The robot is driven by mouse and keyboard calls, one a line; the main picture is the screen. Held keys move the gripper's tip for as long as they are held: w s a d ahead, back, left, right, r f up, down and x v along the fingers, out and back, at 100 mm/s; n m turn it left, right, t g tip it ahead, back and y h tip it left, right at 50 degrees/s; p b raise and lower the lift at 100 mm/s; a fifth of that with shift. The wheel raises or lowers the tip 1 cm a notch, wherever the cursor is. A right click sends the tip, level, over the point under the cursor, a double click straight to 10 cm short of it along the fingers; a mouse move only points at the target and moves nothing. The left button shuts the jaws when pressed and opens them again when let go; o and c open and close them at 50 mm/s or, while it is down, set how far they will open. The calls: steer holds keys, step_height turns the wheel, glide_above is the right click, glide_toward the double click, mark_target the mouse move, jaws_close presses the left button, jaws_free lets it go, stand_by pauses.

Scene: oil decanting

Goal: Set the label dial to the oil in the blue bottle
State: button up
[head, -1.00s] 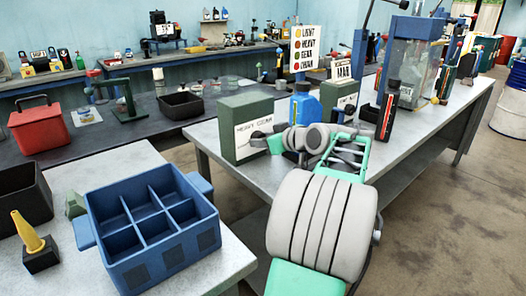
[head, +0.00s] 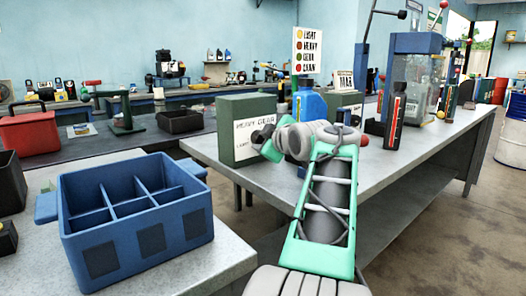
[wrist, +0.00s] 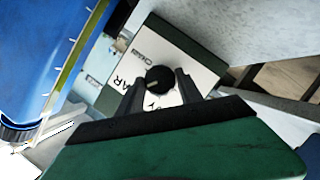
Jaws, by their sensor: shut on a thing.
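The label dial is a dark knob (wrist: 159,80) on the white face of a green box (wrist: 212,51). The box (head: 232,110) stands on the grey bench in the head view, its face lettered with oil names. My gripper (wrist: 161,91) has its two dark fingers on either side of the knob and is shut on it. The blue bottle (head: 312,105) stands upright behind my wrist, partly hidden. In the wrist view the blue bottle (wrist: 35,50) shows a yellow-green sight strip. I cannot clearly read the knob's pointer.
A sign (head: 308,50) lists light, heavy, gear and chain beside coloured dots. A second green box (head: 346,100) stands behind my wrist. A dark bottle (head: 394,120) stands to the right. A blue divided crate (head: 135,215) is on the near-left table.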

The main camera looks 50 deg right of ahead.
stand_by(0.4)
steer(key=o, duration=1.4)
steer(key=p+v, duration=0.1)
steer(key=v, duration=0.6)
steer(key=shift+s+a, duration=0.25)
steer(key=shift+s, duration=0.1)
steer(key=shift+a, duration=0.1)
